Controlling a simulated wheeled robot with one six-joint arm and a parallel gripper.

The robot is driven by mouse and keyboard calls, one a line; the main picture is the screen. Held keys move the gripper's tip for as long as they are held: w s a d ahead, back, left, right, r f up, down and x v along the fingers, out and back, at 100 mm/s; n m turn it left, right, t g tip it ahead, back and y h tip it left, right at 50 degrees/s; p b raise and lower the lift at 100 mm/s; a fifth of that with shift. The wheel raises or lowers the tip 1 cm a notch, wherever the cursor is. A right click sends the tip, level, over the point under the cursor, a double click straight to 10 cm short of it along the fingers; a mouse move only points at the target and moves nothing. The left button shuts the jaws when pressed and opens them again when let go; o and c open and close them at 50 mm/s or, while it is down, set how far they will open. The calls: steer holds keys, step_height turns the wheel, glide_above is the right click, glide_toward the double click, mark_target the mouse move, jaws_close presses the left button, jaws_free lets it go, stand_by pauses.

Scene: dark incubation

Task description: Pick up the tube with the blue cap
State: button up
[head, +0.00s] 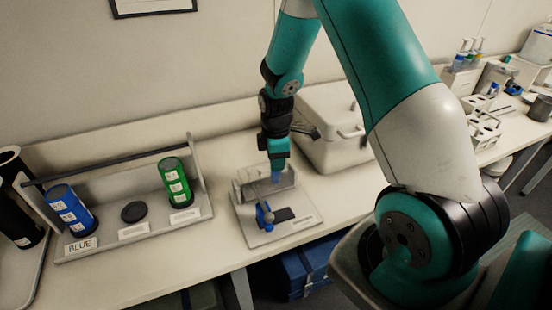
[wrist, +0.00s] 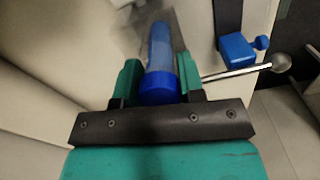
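The tube with the blue cap (wrist: 160,88) shows in the wrist view between the two green fingers of my gripper (wrist: 160,80). The fingers sit against both sides of the cap, with no clear gap, and the bluish see-through tube body points away from the gripper. In the head view my gripper (head: 277,153) points down over a small grey-white stand (head: 300,226), and the blue of the tube (head: 277,174) shows just below the fingers. A pale block on the stand is behind it. I cannot tell whether the tube's lower end is still in the stand.
The stand has a blue lever (head: 264,215) and a dark pad. To the left, a grey rack (head: 128,241) with a bar and a "BLUE" label holds a blue canister (head: 70,210), a green canister (head: 175,182) and a dark disc. A white lidded box (head: 335,125) is behind my arm.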

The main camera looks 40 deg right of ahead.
steer(key=c, duration=0.3)
steer(key=shift+c, duration=0.2)
steer(key=shift+w+d, duration=0.15)
steer(key=o, duration=1)
step_height(320, 180, up, 18)
steer(key=b, duration=0.3)
steer(key=shift+f, duration=0.25)
